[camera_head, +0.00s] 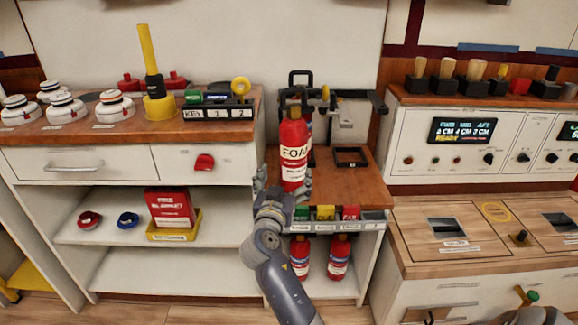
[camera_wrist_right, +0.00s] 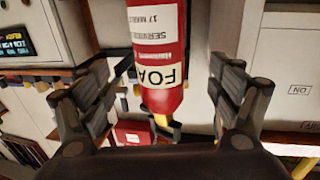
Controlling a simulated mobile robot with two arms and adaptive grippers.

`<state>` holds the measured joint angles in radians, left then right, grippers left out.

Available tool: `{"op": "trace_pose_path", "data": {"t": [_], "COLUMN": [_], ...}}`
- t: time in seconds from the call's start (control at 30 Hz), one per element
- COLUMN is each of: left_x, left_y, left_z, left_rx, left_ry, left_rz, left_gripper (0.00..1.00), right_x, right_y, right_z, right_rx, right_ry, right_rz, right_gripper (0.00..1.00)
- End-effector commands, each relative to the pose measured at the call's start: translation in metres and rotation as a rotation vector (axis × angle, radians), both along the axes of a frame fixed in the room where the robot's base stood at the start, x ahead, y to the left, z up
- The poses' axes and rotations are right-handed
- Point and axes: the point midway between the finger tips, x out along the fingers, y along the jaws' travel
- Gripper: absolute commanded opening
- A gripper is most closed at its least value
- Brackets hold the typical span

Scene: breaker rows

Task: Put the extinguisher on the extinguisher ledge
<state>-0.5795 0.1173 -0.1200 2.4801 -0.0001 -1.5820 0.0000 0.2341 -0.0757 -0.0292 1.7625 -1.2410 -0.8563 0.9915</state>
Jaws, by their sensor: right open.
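A red extinguisher (camera_head: 293,135) with a white FOAM label stands upright at the left of a wooden ledge (camera_head: 368,190). It also shows in the right wrist view (camera_wrist_right: 157,60), upside down. My right gripper (camera_head: 284,185) is at its lower front in the head view. In the wrist view its open fingers (camera_wrist_right: 162,95) lie on either side of the extinguisher, with gaps on both sides. More red shows just behind the extinguisher, mostly hidden. I cannot tell which surface is named the extinguisher ledge. My left gripper is not clearly in view.
An empty black square frame (camera_head: 351,157) lies right of the extinguisher, with a black bracket (camera_head: 350,97) behind. Green, yellow and red blocks (camera_head: 326,212) line the front edge. Two extinguishers (camera_head: 339,257) stand on the shelf below. A counter with a yellow-handled tool (camera_head: 150,60) is left.

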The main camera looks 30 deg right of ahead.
Motion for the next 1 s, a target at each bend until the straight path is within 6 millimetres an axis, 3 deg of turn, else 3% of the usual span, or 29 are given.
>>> {"op": "trace_pose_path", "data": {"t": [0.17, 0.27, 0.33, 0.47, 0.5, 0.63, 0.8, 0.9, 1.0], "left_x": [0.000, 0.000, 0.000, 0.000, 0.000, 0.000, 0.000, 0.000, 0.000], "left_y": [0.000, 0.000, 0.000, 0.000, 0.000, 0.000, 0.001, 0.001, 0.001], "left_z": [0.000, 0.000, 0.000, 0.000, 0.000, 0.000, 0.000, 0.000, 0.000], "left_rx": [0.000, 0.000, 0.000, 0.001, 0.001, 0.001, 0.004, 0.005, 0.005], "left_ry": [-0.001, -0.001, -0.002, -0.002, -0.002, -0.002, -0.002, -0.002, -0.002], "left_rz": [0.000, 0.000, 0.000, -0.001, -0.001, -0.001, -0.003, -0.004, -0.004], "left_gripper": [0.40, 0.40, 0.40, 0.40, 0.40, 0.40, 0.40, 0.40, 0.40], "right_x": [-0.014, -0.031, -0.054, -0.117, -0.139, -0.215, -0.303, -0.335, -0.350], "right_y": [0.009, 0.006, 0.004, 0.014, 0.022, 0.061, 0.115, 0.135, 0.145], "right_z": [-0.005, -0.027, -0.057, -0.126, -0.146, -0.197, -0.222, -0.224, -0.224], "right_rx": [0.005, 0.034, 0.074, 0.171, 0.200, 0.276, 0.330, 0.342, 0.347], "right_ry": [0.011, 0.079, 0.175, 0.443, 0.537, 0.834, 1.119, 1.208, 1.249], "right_rz": [-0.002, -0.004, 0.001, 0.069, 0.110, 0.298, 0.577, 0.696, 0.758], "right_gripper": [0.84, 0.84, 0.84, 0.84, 0.84, 0.84, 0.84, 0.84, 0.84]}}
